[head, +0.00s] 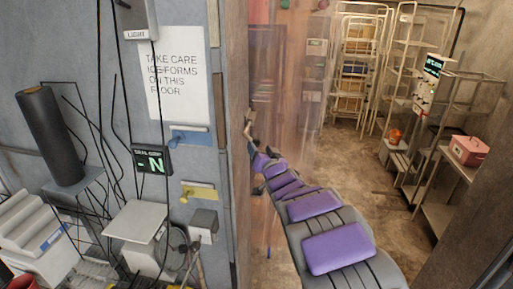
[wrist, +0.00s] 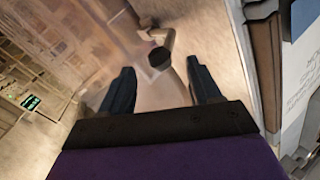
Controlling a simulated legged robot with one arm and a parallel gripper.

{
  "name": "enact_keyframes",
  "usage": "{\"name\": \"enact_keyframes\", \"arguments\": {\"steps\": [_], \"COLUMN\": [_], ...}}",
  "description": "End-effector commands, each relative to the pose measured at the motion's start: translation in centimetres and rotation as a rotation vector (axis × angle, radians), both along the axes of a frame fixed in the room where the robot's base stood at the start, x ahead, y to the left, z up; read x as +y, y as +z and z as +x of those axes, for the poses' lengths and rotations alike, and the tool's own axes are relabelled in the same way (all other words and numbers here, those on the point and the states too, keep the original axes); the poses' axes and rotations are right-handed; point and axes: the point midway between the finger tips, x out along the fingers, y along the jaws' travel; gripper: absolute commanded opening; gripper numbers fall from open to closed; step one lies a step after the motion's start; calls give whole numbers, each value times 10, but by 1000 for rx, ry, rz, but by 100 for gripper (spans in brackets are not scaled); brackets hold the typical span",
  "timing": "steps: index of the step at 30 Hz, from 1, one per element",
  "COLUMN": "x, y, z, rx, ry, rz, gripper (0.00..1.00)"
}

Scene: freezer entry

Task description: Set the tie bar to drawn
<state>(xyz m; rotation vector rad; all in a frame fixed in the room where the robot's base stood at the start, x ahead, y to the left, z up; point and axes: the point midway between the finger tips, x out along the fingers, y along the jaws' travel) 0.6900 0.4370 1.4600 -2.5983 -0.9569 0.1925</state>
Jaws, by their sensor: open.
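My arm reaches forward along the wall edge, with my gripper (head: 256,168) at its far end. In the wrist view my gripper (wrist: 162,84) is open, its two dark fingers apart with a gap between them. A pale handle-like bar (wrist: 165,42) with a dark piece (wrist: 159,58) lies just ahead, and its pale stem runs down into the gap. In the head view a small pale bar (head: 248,124) shows at the wall edge just beyond the fingers. I cannot tell for sure that it is the tie bar, or whether a finger touches it.
A blue lever (head: 190,137) and a yellow lever (head: 200,192) are on the wall left of my arm, below a warning sign (head: 174,78). Hazy, see-through strips (head: 285,100) hang beyond my gripper. Shelving (head: 440,150) stands right; floor between is clear.

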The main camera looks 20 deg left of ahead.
Motion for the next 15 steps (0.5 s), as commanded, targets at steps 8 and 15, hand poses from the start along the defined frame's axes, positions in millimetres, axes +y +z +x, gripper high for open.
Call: {"name": "enact_keyframes", "arguments": {"steps": [8, 15], "x": [-25, -49], "y": [-2, -3], "z": [-30, -56], "rx": [2, 2], "ry": [-1, -2], "rz": [-3, -3], "gripper": [62, 62]}}
